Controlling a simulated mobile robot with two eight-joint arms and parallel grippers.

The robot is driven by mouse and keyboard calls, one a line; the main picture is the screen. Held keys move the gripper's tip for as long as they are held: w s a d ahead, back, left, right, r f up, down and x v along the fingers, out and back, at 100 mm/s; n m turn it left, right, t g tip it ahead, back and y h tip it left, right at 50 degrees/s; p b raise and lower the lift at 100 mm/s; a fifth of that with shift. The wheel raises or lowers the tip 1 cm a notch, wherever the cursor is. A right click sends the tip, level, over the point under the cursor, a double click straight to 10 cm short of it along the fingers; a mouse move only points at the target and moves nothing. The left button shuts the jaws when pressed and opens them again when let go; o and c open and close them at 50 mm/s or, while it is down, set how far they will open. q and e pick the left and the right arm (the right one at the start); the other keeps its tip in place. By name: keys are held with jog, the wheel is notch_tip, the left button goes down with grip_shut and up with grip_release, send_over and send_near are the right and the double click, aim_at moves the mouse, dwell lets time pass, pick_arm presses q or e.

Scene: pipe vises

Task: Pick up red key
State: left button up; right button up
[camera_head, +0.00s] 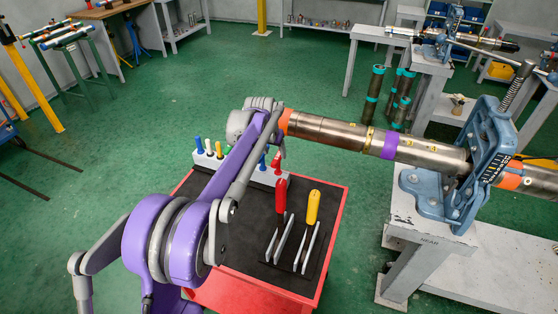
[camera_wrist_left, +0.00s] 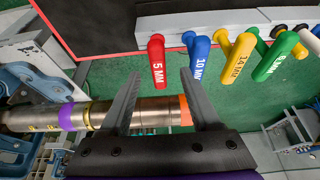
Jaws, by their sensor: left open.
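The red key (camera_wrist_left: 158,62), marked 5 MM, stands at the end of a row of coloured keys. In the head view it shows as a small red handle (camera_head: 277,160) in the light rack (camera_head: 268,178), just right of my left arm. My left gripper (camera_wrist_left: 160,72) is open and empty. In the wrist view its two fingertips lie either side of the red handle's lower end, without visible contact; I cannot tell the depth gap. In the head view my own wrist and forearm hide the fingers. My right gripper is in neither view.
A blue key (camera_wrist_left: 197,55) stands beside the red one, then yellow (camera_wrist_left: 238,58) and green (camera_wrist_left: 276,58) keys. Red-handled (camera_head: 281,195) and yellow-handled (camera_head: 313,207) tools stand in the red-edged cart (camera_head: 342,215). A long pipe (camera_head: 335,133), clamped in a blue vise (camera_head: 485,150), extends close beside my wrist.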

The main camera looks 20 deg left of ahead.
aim_at(277, 157)
pick_arm(q)
jog(key=x, duration=0.7)
jog(key=shift+w+d, duration=0.1)
jog(key=shift+w, duration=0.1)
jog(key=shift+r, duration=0.1)
grip_shut()
